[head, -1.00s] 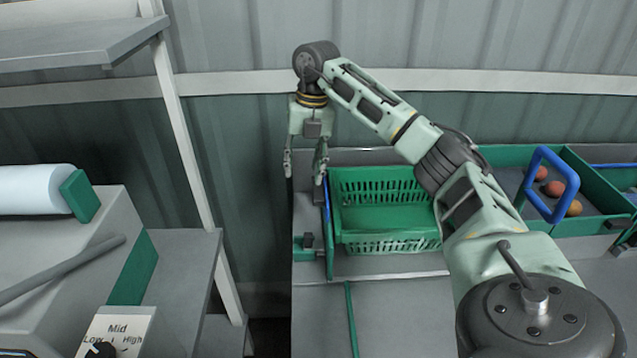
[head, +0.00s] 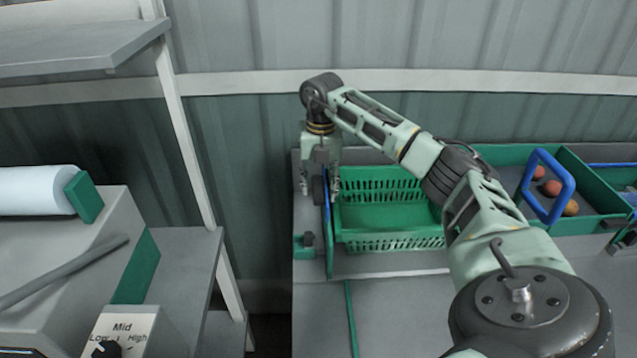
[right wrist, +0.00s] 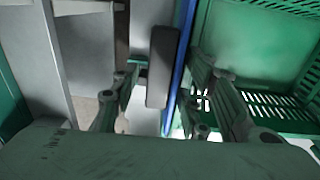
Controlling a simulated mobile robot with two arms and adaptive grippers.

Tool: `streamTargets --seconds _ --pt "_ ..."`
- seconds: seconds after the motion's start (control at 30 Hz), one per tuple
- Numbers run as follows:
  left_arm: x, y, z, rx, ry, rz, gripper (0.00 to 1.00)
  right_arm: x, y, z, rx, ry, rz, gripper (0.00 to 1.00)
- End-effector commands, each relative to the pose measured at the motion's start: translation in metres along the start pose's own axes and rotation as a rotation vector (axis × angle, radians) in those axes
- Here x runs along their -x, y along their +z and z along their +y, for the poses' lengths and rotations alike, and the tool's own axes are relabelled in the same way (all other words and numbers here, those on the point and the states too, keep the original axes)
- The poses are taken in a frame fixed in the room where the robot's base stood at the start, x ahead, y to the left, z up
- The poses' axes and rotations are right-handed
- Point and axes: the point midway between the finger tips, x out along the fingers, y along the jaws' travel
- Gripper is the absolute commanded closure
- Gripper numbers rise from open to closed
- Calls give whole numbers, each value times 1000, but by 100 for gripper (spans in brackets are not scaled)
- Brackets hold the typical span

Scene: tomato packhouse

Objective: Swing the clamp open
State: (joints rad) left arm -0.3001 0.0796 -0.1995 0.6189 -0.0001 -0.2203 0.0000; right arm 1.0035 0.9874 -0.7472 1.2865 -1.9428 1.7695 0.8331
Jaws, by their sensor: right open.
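The clamp seems to be the blue bar (head: 328,228) standing along the left side of the green crate (head: 390,246), with a dark grey block-like grip (right wrist: 163,68) at its far end. The blue bar also shows in the right wrist view (right wrist: 181,62). My right gripper (head: 319,188) is open, pointing down over the far left end of the crate. In the right wrist view, its fingers stand on either side of the dark grip and the blue bar. I cannot tell whether they touch. My left gripper is not in view.
A tray with a blue handle (head: 549,186) and several tomatoes stands at the right. A machine with a white roll (head: 38,190) is at the left. The table front (head: 410,315) is mostly clear.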

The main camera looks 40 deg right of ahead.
Motion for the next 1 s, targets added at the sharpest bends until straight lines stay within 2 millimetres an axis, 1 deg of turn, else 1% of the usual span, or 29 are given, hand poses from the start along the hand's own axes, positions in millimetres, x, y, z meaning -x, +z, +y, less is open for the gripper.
streamTargets --seconds 0.07,0.53,0.63,0.8,1.0 --pt "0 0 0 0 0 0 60 0 0 0 0 0 0 59" --pt "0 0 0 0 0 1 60 0 0 1 1 2 0 98" --pt "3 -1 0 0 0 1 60 2 0 2 2 -9 1 98" --pt "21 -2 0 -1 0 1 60 2 0 9 3 -114 3 98" --pt "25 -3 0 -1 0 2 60 -4 0 12 1 -210 1 98"
